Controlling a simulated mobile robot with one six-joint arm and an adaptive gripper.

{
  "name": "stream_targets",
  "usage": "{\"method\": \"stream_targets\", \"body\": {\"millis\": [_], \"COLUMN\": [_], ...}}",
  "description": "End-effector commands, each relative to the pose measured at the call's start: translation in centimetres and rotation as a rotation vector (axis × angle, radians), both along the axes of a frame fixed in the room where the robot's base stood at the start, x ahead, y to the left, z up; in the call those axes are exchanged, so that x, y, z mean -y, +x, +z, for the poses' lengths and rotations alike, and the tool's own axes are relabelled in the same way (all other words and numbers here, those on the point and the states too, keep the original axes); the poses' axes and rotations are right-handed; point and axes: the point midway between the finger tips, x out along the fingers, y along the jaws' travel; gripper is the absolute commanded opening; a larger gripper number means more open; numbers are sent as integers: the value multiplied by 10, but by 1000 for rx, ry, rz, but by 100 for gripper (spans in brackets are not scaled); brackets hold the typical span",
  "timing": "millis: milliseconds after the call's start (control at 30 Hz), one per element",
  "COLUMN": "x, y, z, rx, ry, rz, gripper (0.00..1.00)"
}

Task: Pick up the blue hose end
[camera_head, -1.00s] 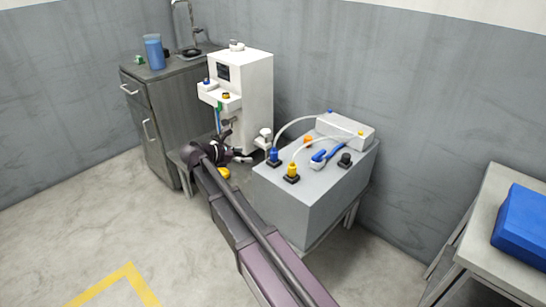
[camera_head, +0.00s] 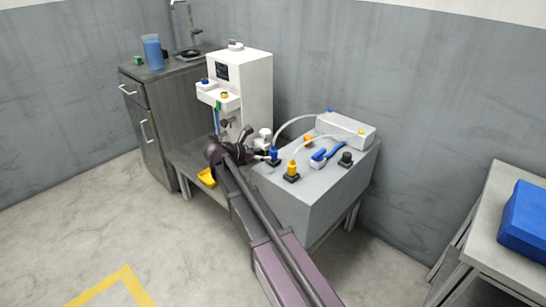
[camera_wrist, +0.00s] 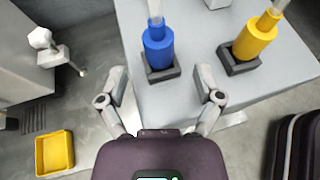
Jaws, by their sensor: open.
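The blue hose end (camera_wrist: 158,48) stands upright in a dark square holder (camera_wrist: 163,73) on the grey box top, with a pale hose rising from it. My gripper (camera_wrist: 160,80) is open, its two fingers spread left and right on the near side of the blue hose end. The fingers do not visibly touch it. In the head view, the blue hose end (camera_head: 273,154) is at the left edge of the grey box, and my gripper (camera_head: 262,155) is just left of it, partly hidden by my arm.
A yellow hose end (camera_wrist: 256,36) stands in its own holder to the right. The grey box (camera_head: 310,195) also bears a blue-handled tool (camera_head: 328,152), a black knob (camera_head: 345,159) and a pale unit (camera_head: 346,130). A white machine (camera_head: 250,85) and a yellow tray (camera_head: 207,177) are at left.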

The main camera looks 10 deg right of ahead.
Motion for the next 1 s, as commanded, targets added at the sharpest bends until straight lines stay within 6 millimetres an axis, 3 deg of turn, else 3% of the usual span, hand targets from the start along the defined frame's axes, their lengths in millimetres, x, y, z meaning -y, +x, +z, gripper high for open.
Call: {"method": "stream_targets", "body": {"millis": [267,700,1000], "x": [5,41,43], "y": [2,18,19], "z": [-3,-19,-19], "rx": [0,0,1], "ry": [0,0,0], "rz": [-1,1,2], "gripper": [84,84,84]}}
